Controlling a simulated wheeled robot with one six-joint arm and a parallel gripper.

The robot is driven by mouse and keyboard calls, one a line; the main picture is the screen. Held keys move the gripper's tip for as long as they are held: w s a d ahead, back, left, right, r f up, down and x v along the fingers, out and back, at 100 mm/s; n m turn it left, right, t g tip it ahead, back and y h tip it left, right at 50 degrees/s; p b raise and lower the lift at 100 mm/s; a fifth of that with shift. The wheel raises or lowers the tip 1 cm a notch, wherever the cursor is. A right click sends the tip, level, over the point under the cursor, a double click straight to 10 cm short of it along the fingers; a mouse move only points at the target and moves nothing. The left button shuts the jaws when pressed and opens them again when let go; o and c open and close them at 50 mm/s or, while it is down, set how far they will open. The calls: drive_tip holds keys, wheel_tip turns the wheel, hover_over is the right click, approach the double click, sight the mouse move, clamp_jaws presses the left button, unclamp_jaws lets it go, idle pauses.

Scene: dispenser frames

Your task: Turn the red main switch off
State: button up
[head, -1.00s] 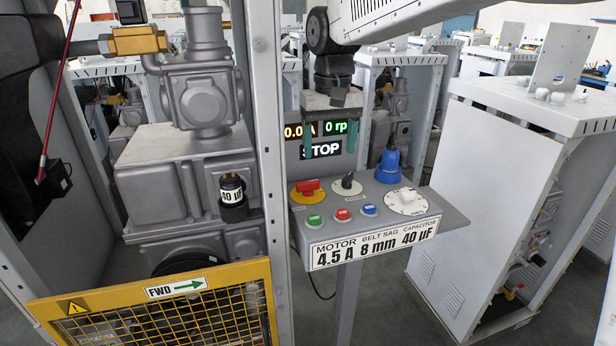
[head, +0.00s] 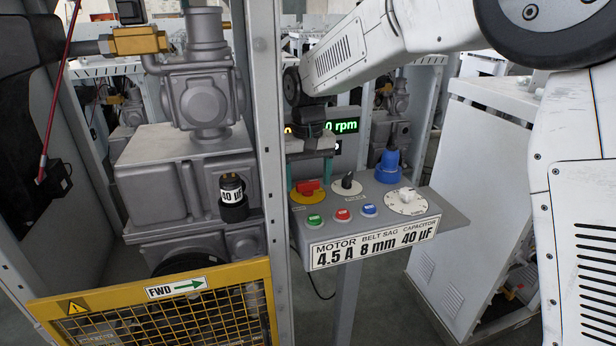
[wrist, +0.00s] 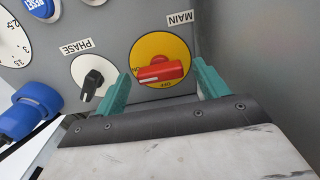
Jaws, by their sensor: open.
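The red main switch (head: 308,187) sits on a yellow round plate at the left of the grey sloped panel. My gripper (wrist: 158,88) is open, with one teal finger on each side of the handle. The fingers appear apart from the handle. In the head view my gripper (head: 309,172) is just above and behind the switch, and the arm hides part of the display.
A black PHASE knob (head: 347,182) is right of the switch. Green (head: 314,221), red (head: 342,214) and blue (head: 369,210) buttons sit in front. A white capacitor dial (head: 406,201) and blue plug (head: 388,166) are farther right. A grey post (head: 270,150) stands close left.

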drive_tip(key=c, duration=1)
